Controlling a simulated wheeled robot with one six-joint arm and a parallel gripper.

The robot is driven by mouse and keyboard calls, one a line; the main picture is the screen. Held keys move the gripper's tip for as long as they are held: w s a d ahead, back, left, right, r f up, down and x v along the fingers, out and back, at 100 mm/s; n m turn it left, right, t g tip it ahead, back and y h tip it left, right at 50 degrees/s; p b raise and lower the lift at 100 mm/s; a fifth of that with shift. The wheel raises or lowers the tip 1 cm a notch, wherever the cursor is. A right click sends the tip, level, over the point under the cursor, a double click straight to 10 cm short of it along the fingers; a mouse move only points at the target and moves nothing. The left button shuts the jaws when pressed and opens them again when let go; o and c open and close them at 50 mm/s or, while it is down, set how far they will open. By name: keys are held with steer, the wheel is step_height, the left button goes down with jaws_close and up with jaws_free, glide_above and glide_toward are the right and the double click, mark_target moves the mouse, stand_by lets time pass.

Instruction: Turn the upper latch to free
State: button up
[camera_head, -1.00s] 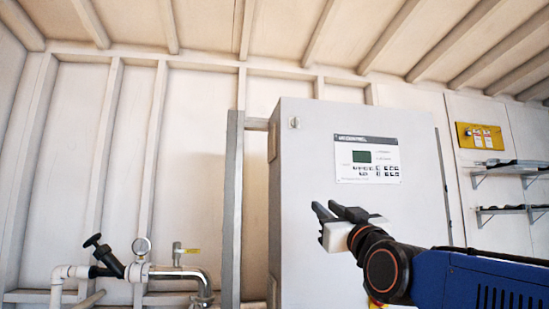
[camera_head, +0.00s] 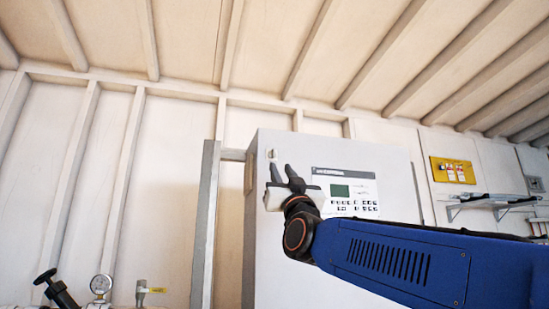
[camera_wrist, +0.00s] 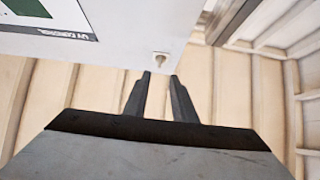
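The upper latch (camera_head: 272,154) is a small light knob near the top left corner of the grey cabinet (camera_head: 290,265). In the wrist view the latch (camera_wrist: 160,58) shows near the cabinet edge, just beyond the fingertips and lined up with the space between them. My gripper (camera_head: 282,168) is raised in front of the cabinet, just below the latch in the head view. In the wrist view my gripper (camera_wrist: 160,76) has its two dark fingers apart with nothing between them. The fingers appear clear of the latch. The latch's exact turn is too small to tell.
A control panel (camera_head: 345,191) with a green screen is on the cabinet front, right of my gripper. A yellow board (camera_head: 453,171) and shelves (camera_head: 490,203) are on the right wall. A gauge (camera_head: 101,285) and valves (camera_head: 50,285) stand low at left.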

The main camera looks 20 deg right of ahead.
mark_target(274, 154)
steer(key=x, duration=0.9)
steer(key=shift+c, duration=0.3)
jaws_close()
